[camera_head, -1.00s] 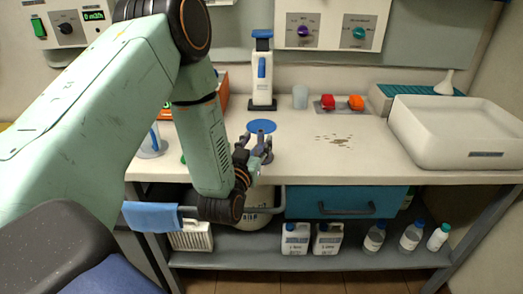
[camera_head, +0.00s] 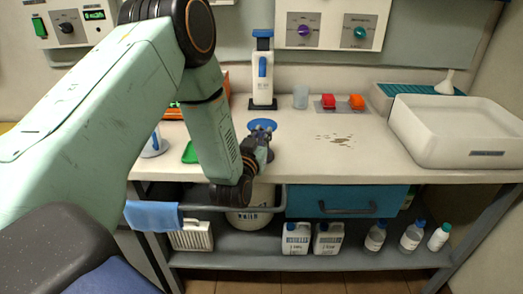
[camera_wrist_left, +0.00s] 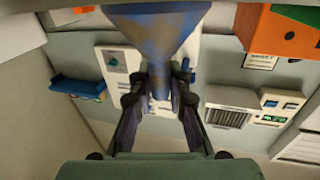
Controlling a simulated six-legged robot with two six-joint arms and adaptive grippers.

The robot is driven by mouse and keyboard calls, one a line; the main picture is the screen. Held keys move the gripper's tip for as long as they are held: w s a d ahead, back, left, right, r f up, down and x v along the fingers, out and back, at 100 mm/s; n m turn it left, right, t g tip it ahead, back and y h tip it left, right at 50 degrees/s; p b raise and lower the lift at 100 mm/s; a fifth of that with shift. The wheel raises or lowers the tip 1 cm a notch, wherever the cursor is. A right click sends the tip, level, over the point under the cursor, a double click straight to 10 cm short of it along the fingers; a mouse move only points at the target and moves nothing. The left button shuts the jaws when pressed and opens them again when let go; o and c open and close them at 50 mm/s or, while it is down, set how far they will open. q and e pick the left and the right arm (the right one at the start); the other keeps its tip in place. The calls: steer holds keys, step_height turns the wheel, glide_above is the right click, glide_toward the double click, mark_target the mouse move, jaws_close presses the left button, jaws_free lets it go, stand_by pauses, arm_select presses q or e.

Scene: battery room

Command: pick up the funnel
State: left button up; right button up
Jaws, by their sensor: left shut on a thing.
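The blue funnel (camera_head: 262,125) is at the front middle of the bench, its wide mouth facing up. My left gripper (camera_head: 266,143) is shut on it, just below the mouth. In the left wrist view the funnel (camera_wrist_left: 155,35) fills the top middle, its narrow spout between the two fingers of my left gripper (camera_wrist_left: 158,88). In the head view the gripper hides the spout, so I cannot tell whether it touches the bench. My right gripper is in neither view.
A white dispenser bottle (camera_head: 262,80) stands behind the funnel. Red and orange caps (camera_head: 342,102) and a brown stain (camera_head: 335,140) lie to the right. A large white tray (camera_head: 452,132) and a small white funnel (camera_head: 446,82) are farther right. A green item (camera_head: 190,153) lies left.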

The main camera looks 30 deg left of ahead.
arm_select(q)
jaws_close()
steer(key=shift+w+a+f, duration=0.1)
steer(key=shift+w+f, duration=0.05)
steer(key=shift+r, duration=0.2)
step_height(320, 180, up, 9)
steer(key=shift+r+p, duration=0.2)
steer(key=shift+p, duration=0.9)
steer(key=shift+r, duration=0.15)
